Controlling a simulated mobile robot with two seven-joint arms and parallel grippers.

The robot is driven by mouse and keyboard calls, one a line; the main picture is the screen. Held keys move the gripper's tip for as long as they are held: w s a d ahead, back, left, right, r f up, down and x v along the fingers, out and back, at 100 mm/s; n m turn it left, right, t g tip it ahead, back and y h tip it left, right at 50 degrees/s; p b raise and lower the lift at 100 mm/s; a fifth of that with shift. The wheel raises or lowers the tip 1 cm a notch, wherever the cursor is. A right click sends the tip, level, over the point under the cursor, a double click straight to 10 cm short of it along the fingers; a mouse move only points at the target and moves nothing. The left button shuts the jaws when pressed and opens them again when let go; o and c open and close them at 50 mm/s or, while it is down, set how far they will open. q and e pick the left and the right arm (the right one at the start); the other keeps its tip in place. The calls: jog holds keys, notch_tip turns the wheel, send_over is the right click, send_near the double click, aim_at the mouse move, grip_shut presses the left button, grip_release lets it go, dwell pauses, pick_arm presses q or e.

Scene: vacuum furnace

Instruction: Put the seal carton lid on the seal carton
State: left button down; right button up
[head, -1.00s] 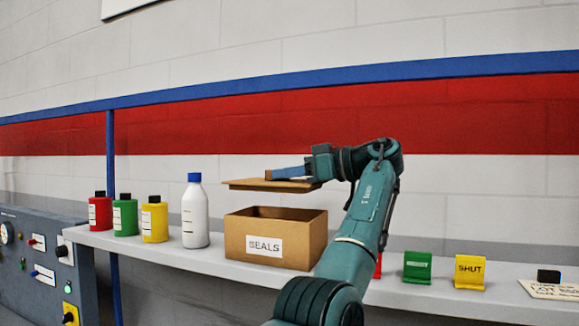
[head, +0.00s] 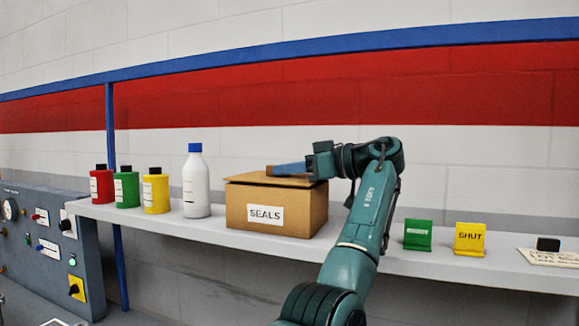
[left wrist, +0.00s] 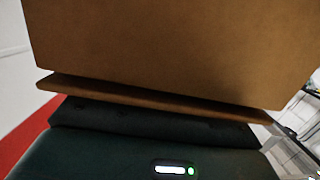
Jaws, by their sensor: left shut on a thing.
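The seal carton (head: 302,212) is a brown box labelled SEALS, standing upright on the shelf. The seal carton lid (head: 246,178) is a flat brown panel lying across the carton's top, its left edge jutting slightly past the wall. Its underside looks in contact with the rim, but I cannot tell if it sits flush all round. In the left wrist view the lid (left wrist: 160,94) is a thin strip beside the carton wall (left wrist: 180,45). My right gripper is out of view.
A white bottle (head: 196,186) with a blue cap stands left of the carton. Yellow (head: 155,193), green (head: 126,189) and red (head: 101,186) bottles stand farther left. Green (head: 417,236) and yellow SHUT (head: 469,239) signs stand to the right on the shelf (head: 400,262).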

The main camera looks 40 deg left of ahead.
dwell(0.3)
pick_arm(q)
jog(key=c, duration=1.3)
grip_release()
